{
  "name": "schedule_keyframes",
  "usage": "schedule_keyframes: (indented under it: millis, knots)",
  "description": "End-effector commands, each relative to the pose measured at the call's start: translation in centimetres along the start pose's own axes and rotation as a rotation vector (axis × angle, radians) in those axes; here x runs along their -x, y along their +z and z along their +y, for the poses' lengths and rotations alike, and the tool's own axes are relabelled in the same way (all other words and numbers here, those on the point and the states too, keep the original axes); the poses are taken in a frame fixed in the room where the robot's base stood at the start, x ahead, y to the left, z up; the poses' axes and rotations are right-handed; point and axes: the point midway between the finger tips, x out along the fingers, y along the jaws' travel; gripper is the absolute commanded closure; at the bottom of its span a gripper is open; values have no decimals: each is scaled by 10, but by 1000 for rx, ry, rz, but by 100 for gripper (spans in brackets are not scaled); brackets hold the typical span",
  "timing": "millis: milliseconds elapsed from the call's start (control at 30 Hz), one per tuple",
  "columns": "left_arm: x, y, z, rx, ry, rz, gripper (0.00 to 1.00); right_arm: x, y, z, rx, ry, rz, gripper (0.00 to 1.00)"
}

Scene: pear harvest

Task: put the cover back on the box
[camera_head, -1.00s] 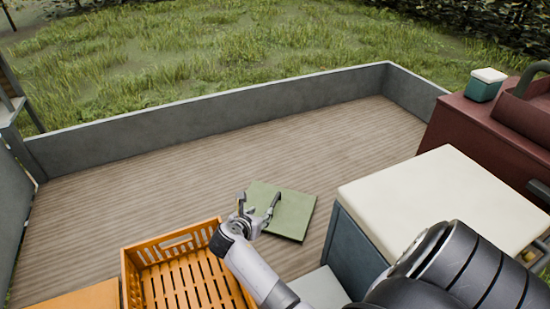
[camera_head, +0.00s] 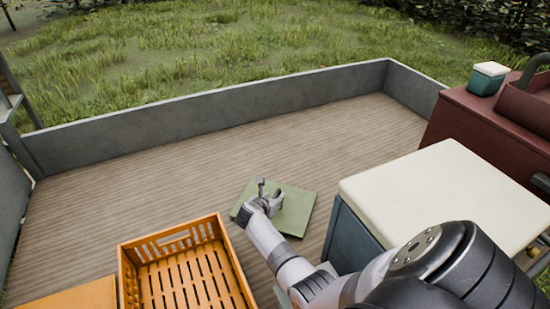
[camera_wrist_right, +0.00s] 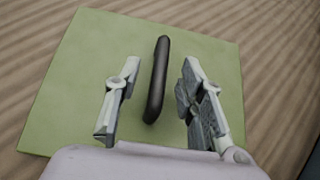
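The cover, a flat green square panel (camera_head: 298,213), lies on the wooden deck between the orange crate and the large box with a cream top. In the right wrist view the cover (camera_wrist_right: 70,85) has a dark upright handle (camera_wrist_right: 157,80) near its middle. My right gripper (camera_head: 267,194) is over the cover. In the right wrist view its two fingers (camera_wrist_right: 160,85) are apart, one on each side of the handle, with gaps showing. My left gripper is out of view. I cannot tell which container is the cover's box.
An orange slatted crate (camera_head: 127,268), empty, stands at the front left. A large teal box with a cream top (camera_head: 440,190) stands to the right. A small teal box with a white lid (camera_head: 487,78) sits on a red body. Grey walls (camera_head: 210,110) edge the deck; its middle is free.

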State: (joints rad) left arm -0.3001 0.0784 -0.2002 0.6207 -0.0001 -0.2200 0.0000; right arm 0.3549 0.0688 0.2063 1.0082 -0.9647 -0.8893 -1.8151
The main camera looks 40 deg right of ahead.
Motion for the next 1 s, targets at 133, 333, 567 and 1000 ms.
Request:
schedule_keyframes:
  millis: [133,333,567,1000]
  knots:
    - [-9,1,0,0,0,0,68,-20,-1,0,1,-1,0,64]
    - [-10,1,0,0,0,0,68,-26,0,0,0,1,0,64]
    - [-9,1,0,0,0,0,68,-26,0,0,0,0,0,70]
    - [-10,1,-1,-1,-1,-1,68,-26,0,0,1,0,0,99]
